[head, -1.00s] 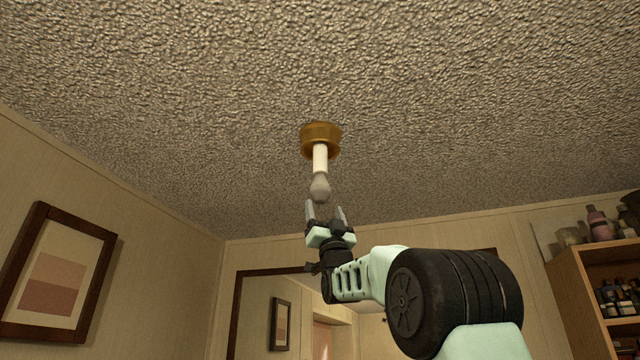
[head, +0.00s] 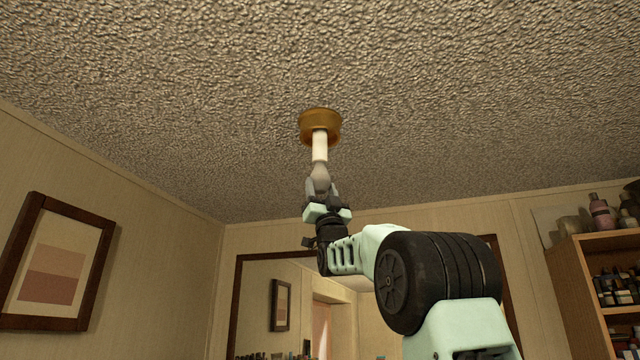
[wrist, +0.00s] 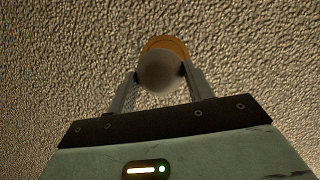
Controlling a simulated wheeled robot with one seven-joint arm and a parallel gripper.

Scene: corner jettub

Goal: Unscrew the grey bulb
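The grey bulb (head: 320,174) hangs from a white stem (head: 320,146) under a round brass-coloured ceiling fixture (head: 320,125). My gripper (head: 322,185) points up from below, with its fingertips on either side of the bulb's lower part. In the wrist view the bulb (wrist: 160,73) sits between the two spread fingertips of my gripper (wrist: 160,75), with the brass-coloured fixture (wrist: 166,43) partly hidden behind it. The fingers look open; whether either one touches the bulb is hard to tell.
The textured ceiling (head: 450,90) is otherwise bare around the fixture. A framed picture (head: 55,265) hangs on the left wall. A large framed mirror (head: 240,290) is behind my arm. A wooden shelf (head: 565,275) with several bottles stands at the right.

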